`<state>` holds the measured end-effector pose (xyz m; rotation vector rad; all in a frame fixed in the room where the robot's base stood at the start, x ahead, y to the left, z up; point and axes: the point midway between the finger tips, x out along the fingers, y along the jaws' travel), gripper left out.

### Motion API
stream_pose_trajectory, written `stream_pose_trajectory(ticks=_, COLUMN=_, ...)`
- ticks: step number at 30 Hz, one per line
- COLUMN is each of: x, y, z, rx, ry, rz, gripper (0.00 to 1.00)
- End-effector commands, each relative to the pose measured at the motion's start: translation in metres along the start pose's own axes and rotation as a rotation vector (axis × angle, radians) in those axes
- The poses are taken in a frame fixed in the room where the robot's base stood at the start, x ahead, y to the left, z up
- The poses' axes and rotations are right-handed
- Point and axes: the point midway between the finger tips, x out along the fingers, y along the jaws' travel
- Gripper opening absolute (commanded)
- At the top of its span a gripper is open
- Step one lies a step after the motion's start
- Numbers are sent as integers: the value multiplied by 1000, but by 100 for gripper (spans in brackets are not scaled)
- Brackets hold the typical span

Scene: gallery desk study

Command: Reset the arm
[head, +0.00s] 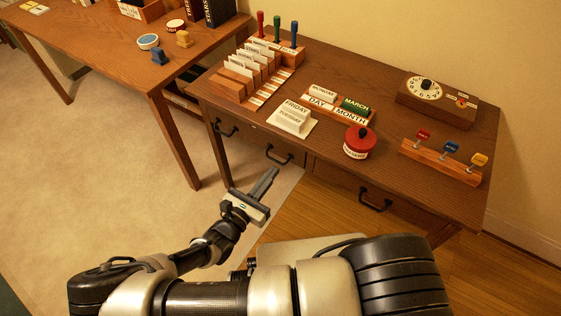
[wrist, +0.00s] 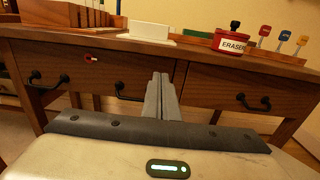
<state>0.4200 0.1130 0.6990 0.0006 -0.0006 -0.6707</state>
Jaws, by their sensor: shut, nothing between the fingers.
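My arm reaches forward from the bottom of the head view. My gripper (head: 268,180) is in front of the desk (head: 225,93), below the level of its top. In the wrist view my gripper (wrist: 163,80) has its two fingers together with nothing between them. The fingers point toward the drawer fronts, near the divide between the left drawer (wrist: 95,75) and the right drawer (wrist: 240,92). Both drawers look shut. I cannot tell the exact gap between the fingertips and the desk front.
On the desk are a card sorter (head: 250,75), day and month blocks (head: 337,103), a red eraser pot (head: 359,141), a dial box (head: 437,99) and a lever rail (head: 440,161). Black drawer handles (head: 375,200) stick out. A second table (head: 110,50) stands left. Floor (head: 120,150) is clear there.

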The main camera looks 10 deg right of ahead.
Motion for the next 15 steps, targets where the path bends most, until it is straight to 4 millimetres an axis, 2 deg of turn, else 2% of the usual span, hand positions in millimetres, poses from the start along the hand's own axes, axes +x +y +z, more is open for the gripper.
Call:
stream_pose_trajectory(ticks=3, x=-15, y=0, z=0, rx=1, ry=1, rz=0, gripper=0)
stream_pose_trajectory(ticks=6, x=-22, y=0, z=0, rx=1, ry=-1, rz=0, gripper=0)
stream_pose_trajectory(ticks=15, x=-24, y=0, z=1, rx=4, ry=2, rz=-5, gripper=0)
